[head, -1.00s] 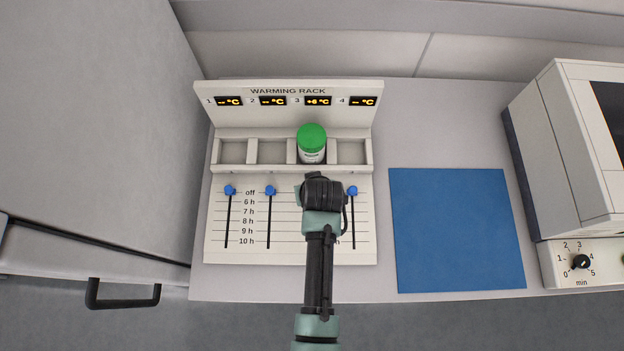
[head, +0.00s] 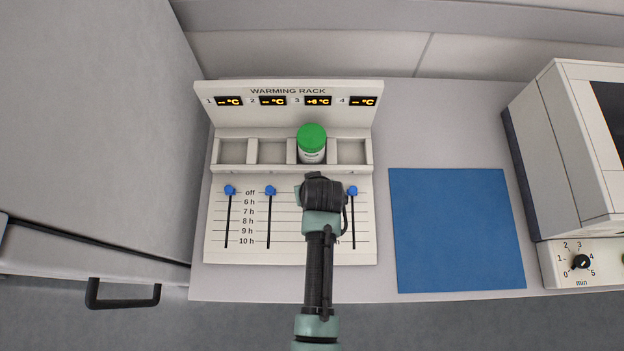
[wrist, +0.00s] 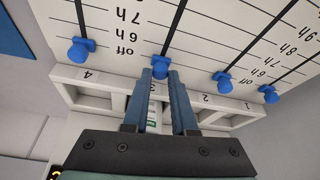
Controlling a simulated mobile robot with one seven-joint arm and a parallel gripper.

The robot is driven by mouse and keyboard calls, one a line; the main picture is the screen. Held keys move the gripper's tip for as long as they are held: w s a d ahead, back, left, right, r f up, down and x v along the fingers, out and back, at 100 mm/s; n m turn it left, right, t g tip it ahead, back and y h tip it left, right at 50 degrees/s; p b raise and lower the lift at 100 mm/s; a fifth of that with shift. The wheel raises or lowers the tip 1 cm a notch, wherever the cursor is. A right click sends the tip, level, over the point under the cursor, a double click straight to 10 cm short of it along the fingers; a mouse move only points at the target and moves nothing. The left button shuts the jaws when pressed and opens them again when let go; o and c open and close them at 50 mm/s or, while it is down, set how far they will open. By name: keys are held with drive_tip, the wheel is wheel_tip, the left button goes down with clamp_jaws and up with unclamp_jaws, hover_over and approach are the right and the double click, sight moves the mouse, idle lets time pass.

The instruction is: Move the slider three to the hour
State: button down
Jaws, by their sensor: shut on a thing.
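The warming rack (head: 288,257) has several slots and several blue sliders on a scale from off to 10 h. My gripper (wrist: 160,76) is shut on the blue knob of slider three (wrist: 160,65), which shows between the fingertips in the wrist view. That knob stands level with the off mark. In the head view my arm hides slider three and most of its track. A bottle with a green cap (head: 312,140) stands in slot 3, and display 3 (head: 318,101) reads +6 °C.
Slider one (head: 230,190), slider two (head: 270,190) and slider four (head: 352,190) also stand at off. A blue mat (head: 457,230) lies right of the rack. A white appliance with a dial (head: 581,262) stands far right. A grey cabinet wall (head: 95,120) stands left.

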drive_tip(key=s+p, duration=0.2)
drive_tip(key=s, duration=0.3)
drive_tip(key=shift+p, duration=0.3)
drive_tip(key=c, duration=0.7)
unclamp_jaws()
drive_tip(key=shift+w, duration=0.1)
drive_tip(key=a+v, duration=0.1)
drive_tip(key=v, duration=1.1)
drive_tip(key=shift+s+d+r, duration=0.2)
drive_tip(key=shift+d+r, duration=0.2)
drive_tip(key=shift+d, duration=0.15)
